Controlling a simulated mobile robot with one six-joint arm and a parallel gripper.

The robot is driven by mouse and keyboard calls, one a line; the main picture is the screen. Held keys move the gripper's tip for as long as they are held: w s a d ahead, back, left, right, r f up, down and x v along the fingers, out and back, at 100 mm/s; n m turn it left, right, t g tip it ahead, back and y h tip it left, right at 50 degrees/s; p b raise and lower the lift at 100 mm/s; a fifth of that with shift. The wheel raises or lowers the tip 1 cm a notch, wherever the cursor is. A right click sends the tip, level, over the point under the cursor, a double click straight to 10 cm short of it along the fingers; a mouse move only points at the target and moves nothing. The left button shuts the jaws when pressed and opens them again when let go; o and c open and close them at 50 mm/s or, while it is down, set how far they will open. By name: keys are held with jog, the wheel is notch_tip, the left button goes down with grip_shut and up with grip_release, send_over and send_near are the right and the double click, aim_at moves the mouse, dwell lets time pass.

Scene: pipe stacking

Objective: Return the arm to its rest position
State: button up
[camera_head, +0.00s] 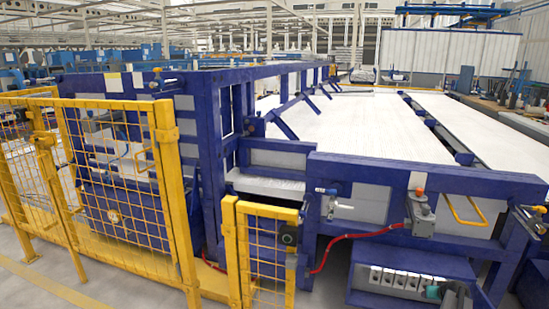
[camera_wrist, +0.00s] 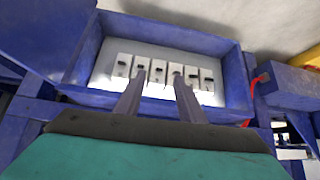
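My gripper (camera_wrist: 158,82) shows in the wrist view with its two grey fingers apart and nothing visible between them. Its teal body fills the bottom of that view. Beyond the fingertips is a blue box (camera_wrist: 238,75) with a row of several white pieces (camera_wrist: 143,68) with dark slots on its pale floor. The fingers cover part of the row, and I cannot tell the gap to it. In the head view the box (camera_head: 420,263) and white pieces (camera_head: 388,277) are at the lower right. A small teal part shows beside them, likely of my gripper, its fingers unclear.
A blue frame (camera_head: 420,176) with a long white bed (camera_head: 360,120) stands above the box. A red hose (camera_head: 350,236) hangs left of the box. Yellow mesh fencing (camera_head: 110,190) stands at the left, with a short yellow panel (camera_head: 262,255) nearer the box. Floor shows at the lower left.

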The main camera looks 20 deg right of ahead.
jog(key=w+a+r+n+t+h+p, duration=0.1)
jog(key=w+a+r+t+h+p, duration=0.15)
jog(key=w+a, duration=1)
jog(key=a+f+h+p, duration=0.1)
jog(key=a, duration=1.1)
jog(key=s+a+f+g+y+p, duration=0.1)
jog(key=s+a+f+g, duration=0.25)
jog(key=s+a, duration=0.4)
jog(key=s+a+f+n+g+y+p, duration=0.15)
jog(key=s+a+f, duration=0.35)
jog(key=a, duration=0.5)
jog(key=s+a+f+m+g+p, duration=0.1)
jog(key=s+a+f+g, duration=0.25)
jog(key=s+a, duration=0.4)
jog(key=s+a+r+n+g+y+p, duration=0.1)
jog(key=s+a+n+g+y, duration=0.4)
jog(key=s+a, duration=1.4)
jog(key=a+g, duration=0.1)
jog(key=a, duration=0.3)
jog(key=shift+a+p, duration=0.15)
jog(key=shift+p, duration=0.2)
jog(key=shift+s, duration=0.1)
jog(key=shift+c, duration=0.6)
